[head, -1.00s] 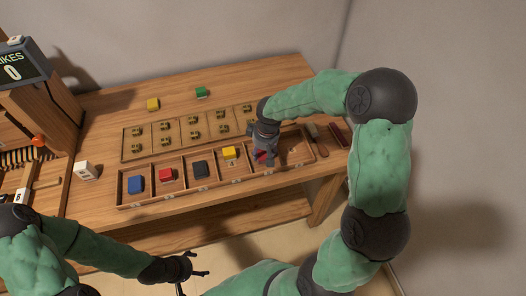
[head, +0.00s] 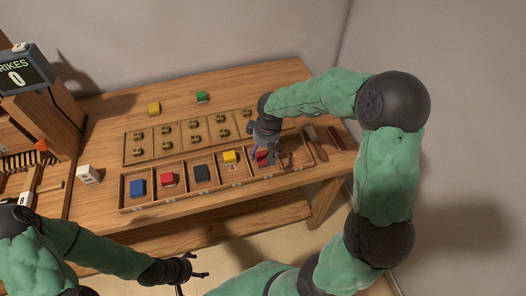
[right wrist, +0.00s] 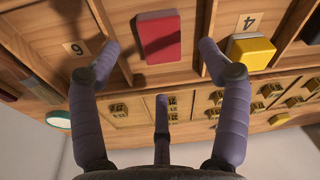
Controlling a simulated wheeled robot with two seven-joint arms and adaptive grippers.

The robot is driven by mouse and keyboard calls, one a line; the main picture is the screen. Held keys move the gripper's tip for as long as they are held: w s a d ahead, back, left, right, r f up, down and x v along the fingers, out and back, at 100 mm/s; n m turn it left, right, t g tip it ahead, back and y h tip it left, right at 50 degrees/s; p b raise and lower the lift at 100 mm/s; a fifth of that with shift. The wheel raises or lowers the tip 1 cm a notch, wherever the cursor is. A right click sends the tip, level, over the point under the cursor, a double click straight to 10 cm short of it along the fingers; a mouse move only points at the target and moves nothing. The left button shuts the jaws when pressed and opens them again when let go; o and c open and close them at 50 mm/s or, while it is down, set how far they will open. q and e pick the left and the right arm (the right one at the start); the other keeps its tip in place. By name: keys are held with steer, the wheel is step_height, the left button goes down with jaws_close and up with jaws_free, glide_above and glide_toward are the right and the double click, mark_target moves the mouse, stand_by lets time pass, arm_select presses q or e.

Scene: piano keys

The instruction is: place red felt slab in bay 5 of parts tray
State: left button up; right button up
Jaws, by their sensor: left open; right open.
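The red felt slab (head: 262,158) lies in bay 5 of the parts tray (head: 215,195), and its flat red top also shows in the right wrist view (right wrist: 159,36). It sits between the plates marked 6 and 4. My right gripper (head: 267,150) is right over it, with open fingers spread around it; in the right wrist view a gap shows between the slab and the side fingers. Whether the slab lies fully flat is hard to tell. My left gripper (head: 197,268) is open and empty, in front of the table.
The other bays hold a blue block (head: 138,188), another red block (head: 167,180), a dark block (head: 202,173) and a yellow block (head: 230,157). Behind is a panel with brass pieces (head: 192,138). Loose yellow (head: 154,109) and green (head: 201,97) blocks stand at the back.

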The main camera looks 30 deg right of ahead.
step_height(320, 180, up, 8)
steer(key=s+p, duration=0.1)
steer(key=p, duration=0.1)
